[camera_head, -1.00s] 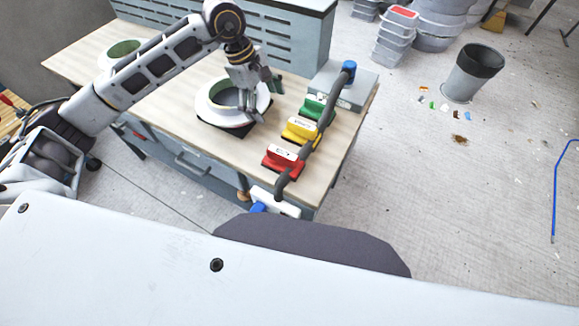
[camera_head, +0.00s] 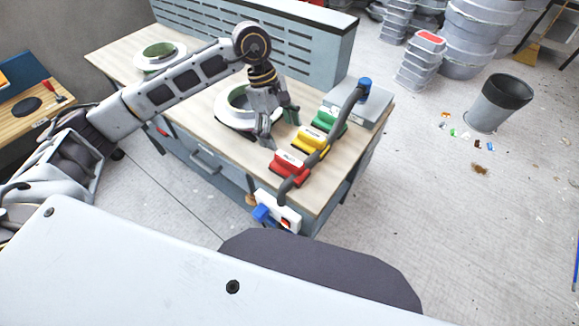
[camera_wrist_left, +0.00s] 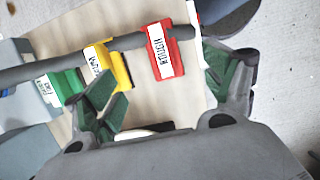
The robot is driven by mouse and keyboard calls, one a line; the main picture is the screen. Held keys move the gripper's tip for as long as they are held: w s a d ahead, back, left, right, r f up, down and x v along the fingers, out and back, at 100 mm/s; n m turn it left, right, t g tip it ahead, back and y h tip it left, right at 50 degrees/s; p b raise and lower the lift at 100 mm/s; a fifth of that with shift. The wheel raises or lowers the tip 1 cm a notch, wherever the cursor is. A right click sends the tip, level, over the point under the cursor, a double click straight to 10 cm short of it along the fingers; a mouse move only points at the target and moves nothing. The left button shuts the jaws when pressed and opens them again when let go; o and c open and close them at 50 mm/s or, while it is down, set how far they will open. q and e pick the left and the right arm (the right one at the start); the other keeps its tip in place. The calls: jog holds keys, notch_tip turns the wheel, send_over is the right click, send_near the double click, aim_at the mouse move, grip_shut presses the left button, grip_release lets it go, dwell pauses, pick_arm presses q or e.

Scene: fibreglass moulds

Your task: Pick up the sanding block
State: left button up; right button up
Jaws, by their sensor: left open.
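Three sanding blocks lie in a row on the workbench (camera_head: 200,124): red (camera_head: 287,168), yellow (camera_head: 308,140) and green (camera_head: 330,121). Each has a white label; the red one's reads "ROUGH" in the left wrist view (camera_wrist_left: 160,50). That view also shows the yellow block (camera_wrist_left: 122,72) and green block (camera_wrist_left: 66,83). A grey hose (camera_head: 322,148) runs along the row and crosses over the blocks. My left gripper (camera_head: 278,128) is open and empty, left of the row, near the red and yellow blocks. In the wrist view the red block is beyond its spread green-padded fingers.
A round white mould (camera_head: 222,108) sits just left of my left gripper. A second one (camera_head: 150,66) is farther left. A grey box (camera_head: 362,105) with a blue hose end stands at the bench's right back. A white-and-blue fitting (camera_head: 277,212) is at the front edge.

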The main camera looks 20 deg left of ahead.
aim_at(289, 157)
jog(key=shift+a, duration=0.15)
pick_arm(q)
jog(key=shift+d, duration=0.1)
jog(key=p+x, duration=0.1)
jog(key=x, duration=0.6)
jog(key=shift+s+f, duration=0.1)
jog(key=shift+f, duration=0.2)
jog(key=shift+d+f, duration=0.15)
jog(key=shift+f, duration=0.25)
pick_arm(e)
jog(key=shift+s+a+r, duration=0.3)
jog(key=shift+a+r, duration=0.25)
jog(key=shift+a, duration=0.3)
pick_arm(q)
jog(key=shift+f, duration=0.15)
pick_arm(e)
jog(key=shift+d, duration=0.1)
